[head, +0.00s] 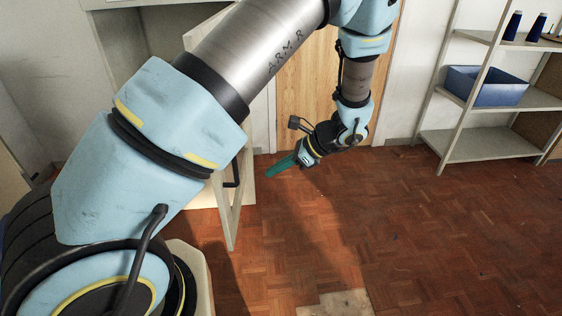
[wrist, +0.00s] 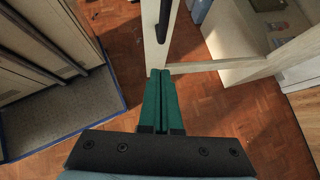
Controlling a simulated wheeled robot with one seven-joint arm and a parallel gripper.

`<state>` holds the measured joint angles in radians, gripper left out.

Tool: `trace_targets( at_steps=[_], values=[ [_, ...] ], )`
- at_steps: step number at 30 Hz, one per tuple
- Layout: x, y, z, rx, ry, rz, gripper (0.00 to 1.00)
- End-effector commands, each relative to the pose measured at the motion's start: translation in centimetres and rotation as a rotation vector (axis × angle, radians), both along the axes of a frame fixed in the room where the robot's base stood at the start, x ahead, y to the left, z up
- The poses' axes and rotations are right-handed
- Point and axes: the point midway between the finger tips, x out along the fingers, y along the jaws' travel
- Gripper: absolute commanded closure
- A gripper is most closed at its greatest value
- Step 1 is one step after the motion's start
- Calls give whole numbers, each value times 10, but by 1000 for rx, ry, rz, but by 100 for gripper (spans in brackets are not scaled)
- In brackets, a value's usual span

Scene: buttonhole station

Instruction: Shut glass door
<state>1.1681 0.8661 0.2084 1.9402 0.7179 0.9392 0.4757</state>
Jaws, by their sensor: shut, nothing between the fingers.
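The glass door has a pale frame (head: 231,222) with see-through glass. In the head view it stands open, swung out from a pale cabinet (head: 113,50), and my arm hides much of both. Its black handle (head: 238,170) is on the frame's upright, and it also shows in the wrist view (wrist: 166,18). My gripper (head: 268,175) is shut and empty, its green fingers pointing at the door's upright from the right. In the wrist view the fingertips (wrist: 160,73) overlap the lower end of that upright (wrist: 153,45); I cannot tell whether they touch.
Shelves (head: 470,145) with a blue bin (head: 487,87) stand at the right. A wooden door (head: 300,85) is behind my arm. The parquet floor (head: 430,235) between is clear. A grey mat-like surface (wrist: 60,120) lies left in the wrist view.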

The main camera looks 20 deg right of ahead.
Motion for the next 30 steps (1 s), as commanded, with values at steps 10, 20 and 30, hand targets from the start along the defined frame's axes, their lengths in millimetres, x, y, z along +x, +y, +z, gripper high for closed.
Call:
trace_targets(
  at_steps=[10, 20, 30],
  values=[
    [26, 48, -29, 0, 0, 4, 100],
    [37, 66, -32, -3, 0, 3, 100],
    [37, 67, -32, -4, 0, 1, 100]
  ],
)
